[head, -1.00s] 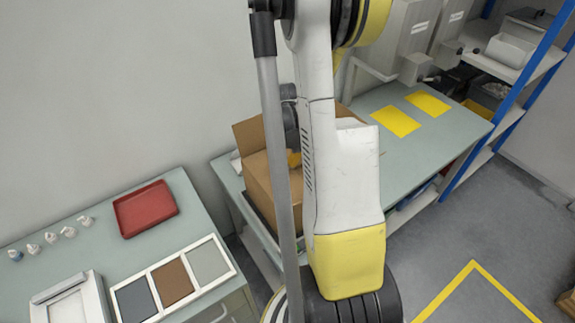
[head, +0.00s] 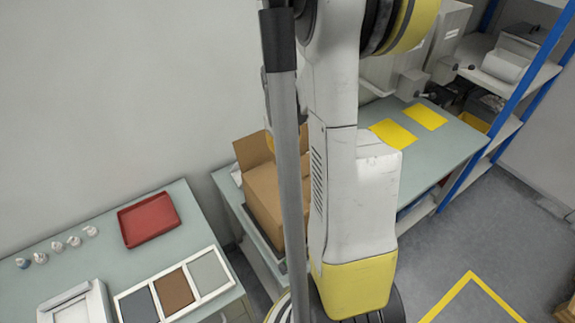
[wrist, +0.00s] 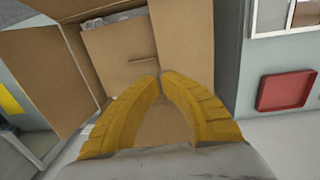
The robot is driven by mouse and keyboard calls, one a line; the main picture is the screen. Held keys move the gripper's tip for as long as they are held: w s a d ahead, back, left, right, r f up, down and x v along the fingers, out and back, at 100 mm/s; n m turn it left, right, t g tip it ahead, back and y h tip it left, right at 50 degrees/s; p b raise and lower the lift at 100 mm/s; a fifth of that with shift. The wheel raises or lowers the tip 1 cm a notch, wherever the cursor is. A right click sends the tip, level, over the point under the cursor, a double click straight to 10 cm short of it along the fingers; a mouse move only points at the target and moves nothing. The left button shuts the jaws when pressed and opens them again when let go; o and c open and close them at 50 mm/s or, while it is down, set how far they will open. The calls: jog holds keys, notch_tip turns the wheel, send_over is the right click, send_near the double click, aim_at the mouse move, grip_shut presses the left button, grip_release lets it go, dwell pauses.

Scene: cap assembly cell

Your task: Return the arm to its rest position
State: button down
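My gripper (wrist: 160,76) shows in the wrist view as two yellow fingers whose tips meet, with nothing visible between them. Beyond the fingers is an open cardboard box (wrist: 65,75) with its flaps up. In the head view the box (head: 262,195) stands on the bench, partly behind the grey pole and my white arm. There my gripper is mostly hidden; a small yellow part shows left of the pole, near the box's top.
A red tray (head: 149,220) lies on the left table, with several small bottles (head: 57,247) beside it and a framed three-panel tray (head: 176,291) in front. Yellow mats (head: 393,135) lie on the right bench. A blue-posted shelf (head: 508,98) stands right. Grey floor is open at the lower right.

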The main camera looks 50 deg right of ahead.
notch_tip(320, 180, up, 4)
jog(key=shift+f, duration=0.1)
